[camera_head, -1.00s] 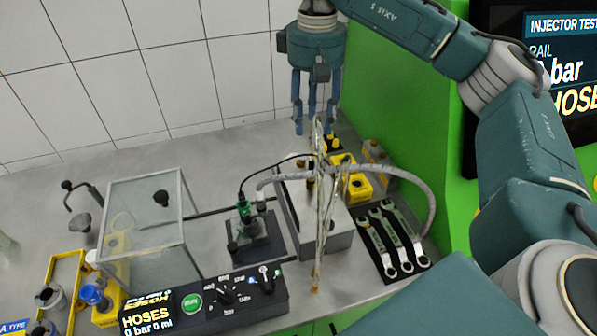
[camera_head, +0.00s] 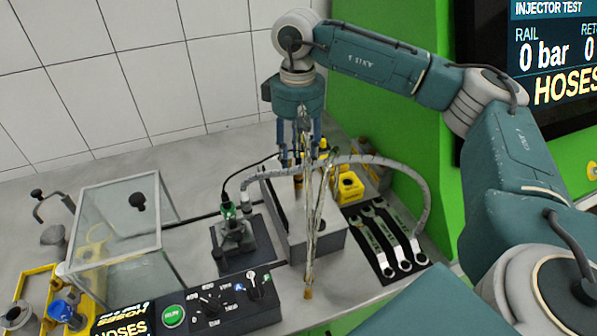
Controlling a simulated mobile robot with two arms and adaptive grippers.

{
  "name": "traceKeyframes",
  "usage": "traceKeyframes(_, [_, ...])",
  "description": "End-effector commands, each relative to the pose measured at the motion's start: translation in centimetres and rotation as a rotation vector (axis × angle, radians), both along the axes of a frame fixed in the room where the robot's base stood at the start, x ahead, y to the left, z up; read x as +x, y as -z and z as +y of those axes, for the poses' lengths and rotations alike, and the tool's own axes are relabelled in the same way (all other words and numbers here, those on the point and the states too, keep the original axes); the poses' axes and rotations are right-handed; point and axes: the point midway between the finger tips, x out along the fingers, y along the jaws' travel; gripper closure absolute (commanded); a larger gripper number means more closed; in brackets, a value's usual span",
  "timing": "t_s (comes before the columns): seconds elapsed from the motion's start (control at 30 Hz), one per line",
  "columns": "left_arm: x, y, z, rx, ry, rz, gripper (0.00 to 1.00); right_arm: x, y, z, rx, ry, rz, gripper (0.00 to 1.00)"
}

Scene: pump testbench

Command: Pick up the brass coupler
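My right gripper (camera_head: 300,156) points down over the back of a grey metal block (camera_head: 318,246). Its blue fingers are spread apart, with no object clearly held. A small brass-brown upright part (camera_head: 298,181), which looks like the brass coupler, stands at the block just below the fingertips. The fingers and a grey hose partly hide it, so I cannot be certain what it is or whether they touch it. My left gripper is not in view.
A braided grey hose (camera_head: 388,162) arches over the block. A yellow holder (camera_head: 348,187) and wrenches (camera_head: 386,240) lie right. A pump fixture (camera_head: 233,238), control box (camera_head: 222,302) and clear guard (camera_head: 118,225) stand left.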

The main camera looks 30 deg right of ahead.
Motion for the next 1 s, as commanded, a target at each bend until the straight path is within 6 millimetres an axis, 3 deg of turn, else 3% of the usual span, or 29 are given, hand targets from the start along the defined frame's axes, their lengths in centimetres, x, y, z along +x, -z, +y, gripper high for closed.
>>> traceKeyframes(0.23, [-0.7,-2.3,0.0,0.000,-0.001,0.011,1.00,-0.2,2.9,-0.4,-0.001,0.001,0.005,0.60])
traceKeyframes(0.4, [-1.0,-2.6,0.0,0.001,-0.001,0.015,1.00,-0.1,5.0,-0.3,0.000,0.001,0.002,0.60])
traceKeyframes(0.67, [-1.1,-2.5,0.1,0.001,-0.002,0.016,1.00,0.0,5.3,-0.3,0.000,0.001,0.000,0.60])
traceKeyframes(0.87, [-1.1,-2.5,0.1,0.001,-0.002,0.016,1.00,0.0,5.3,-0.3,0.000,0.001,0.000,1.00])
traceKeyframes(1.0, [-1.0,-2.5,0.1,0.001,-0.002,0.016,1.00,0.0,5.2,-0.3,0.000,0.000,0.000,1.00])
